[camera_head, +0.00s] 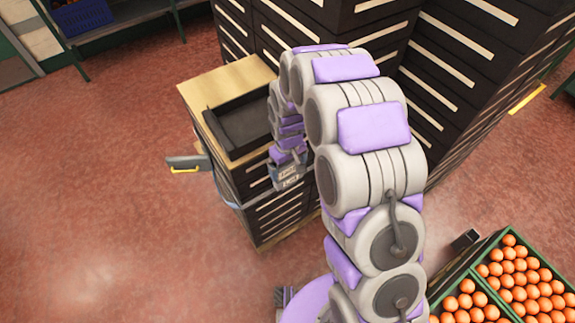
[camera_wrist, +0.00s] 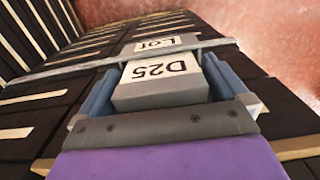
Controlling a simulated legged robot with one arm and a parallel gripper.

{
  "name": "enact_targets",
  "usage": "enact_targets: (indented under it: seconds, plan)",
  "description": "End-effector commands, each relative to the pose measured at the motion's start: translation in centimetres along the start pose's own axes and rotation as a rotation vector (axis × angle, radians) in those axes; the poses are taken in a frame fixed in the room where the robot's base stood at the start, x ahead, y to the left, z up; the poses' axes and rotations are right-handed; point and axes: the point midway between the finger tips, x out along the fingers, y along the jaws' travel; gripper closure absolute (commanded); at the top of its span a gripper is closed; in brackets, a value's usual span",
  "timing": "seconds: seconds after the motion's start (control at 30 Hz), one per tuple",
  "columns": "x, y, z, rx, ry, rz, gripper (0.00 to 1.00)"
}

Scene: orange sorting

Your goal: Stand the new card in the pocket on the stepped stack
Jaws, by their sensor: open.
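My gripper (camera_head: 288,162) is at the front of the low stack (camera_head: 278,218), on its upper part. In the wrist view, its two blue-grey fingers (camera_wrist: 157,92) are open on either side of a grey block bearing a white D25 label (camera_wrist: 160,80). A white label reading Lot (camera_wrist: 168,43) shows just beyond it, across a grey edge. In the head view the lettered grey piece (camera_head: 290,178) sits below my gripper against the stack front. I cannot tell where the card ends and the pocket begins, or whether the fingers touch the card.
A black tray (camera_head: 237,128) lies on the wooden top (camera_head: 208,88) of the low stack. A grey bracket with a yellow bar (camera_head: 187,163) sticks out at its left. Taller black stacks (camera_head: 447,85) stand behind. Orange crates (camera_head: 478,259) stand at lower right. The left floor is clear.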

Motion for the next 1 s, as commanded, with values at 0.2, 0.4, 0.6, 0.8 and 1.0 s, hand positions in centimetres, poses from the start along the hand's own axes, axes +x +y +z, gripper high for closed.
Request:
enact_targets:
  seconds: [0.2, 0.4, 0.6, 0.8, 1.0]
  plan:
    - [-2.8, 0.0, -0.1, 0.000, 0.004, 0.001, 0.00]
    - [-7.4, 0.1, -0.3, 0.000, 0.009, 0.002, 0.00]
    - [-11.7, 0.0, -0.2, 0.000, 0.004, 0.002, 0.00]
    - [-15.2, 0.0, -0.2, 0.000, 0.003, 0.002, 0.00]
    - [-16.9, 0.0, -0.2, 0.000, 0.000, 0.001, 0.00]
